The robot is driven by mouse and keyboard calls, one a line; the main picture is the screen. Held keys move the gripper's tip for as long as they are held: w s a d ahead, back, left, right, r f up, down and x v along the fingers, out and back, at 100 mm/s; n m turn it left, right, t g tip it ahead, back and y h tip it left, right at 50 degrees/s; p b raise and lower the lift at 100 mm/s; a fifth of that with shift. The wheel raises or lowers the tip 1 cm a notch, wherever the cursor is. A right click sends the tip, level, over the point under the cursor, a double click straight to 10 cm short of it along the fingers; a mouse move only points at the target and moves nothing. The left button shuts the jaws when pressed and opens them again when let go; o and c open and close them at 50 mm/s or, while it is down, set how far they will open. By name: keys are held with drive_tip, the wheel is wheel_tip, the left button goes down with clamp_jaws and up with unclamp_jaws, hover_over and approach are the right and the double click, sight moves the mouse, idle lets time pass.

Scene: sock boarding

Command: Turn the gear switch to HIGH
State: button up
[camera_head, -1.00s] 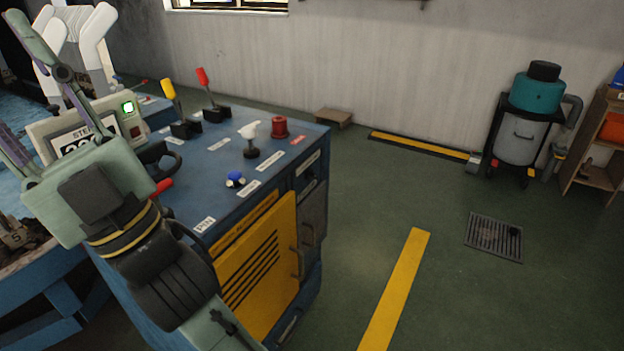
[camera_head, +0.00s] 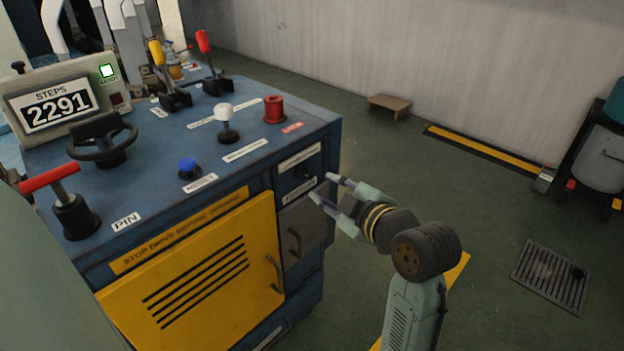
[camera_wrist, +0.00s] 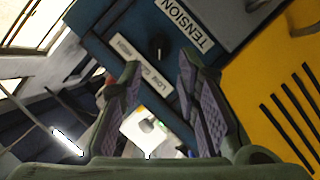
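The gear switch (camera_wrist: 160,46) is a small black knob on the blue cabinet's front panel, beside a white label (camera_wrist: 143,62) that reads in part "LOW" and "GEAR". In the head view the knob (camera_head: 304,173) sits below a white label strip at the cabinet's upper right front. Which setting it points to is too small to tell. My gripper (camera_head: 323,188) is in front of this panel, fingers apart and pointing at it. In the wrist view its two padded fingers (camera_wrist: 160,95) are open with nothing between them, and the knob shows beyond their tips.
A yellow door (camera_head: 205,280) and a grey door (camera_head: 304,232) with handles lie below the panel. The cabinet top carries yellow and red levers (camera_head: 204,42), a white knob (camera_head: 225,114), a red knob (camera_head: 274,109), a blue button (camera_head: 189,168) and a handwheel (camera_head: 102,138).

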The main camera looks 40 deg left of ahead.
sight(308, 176)
drive_tip(key=x, duration=0.7)
drive_tip(key=shift+a, duration=0.35)
drive_tip(key=shift+c, duration=0.2)
clamp_jaws()
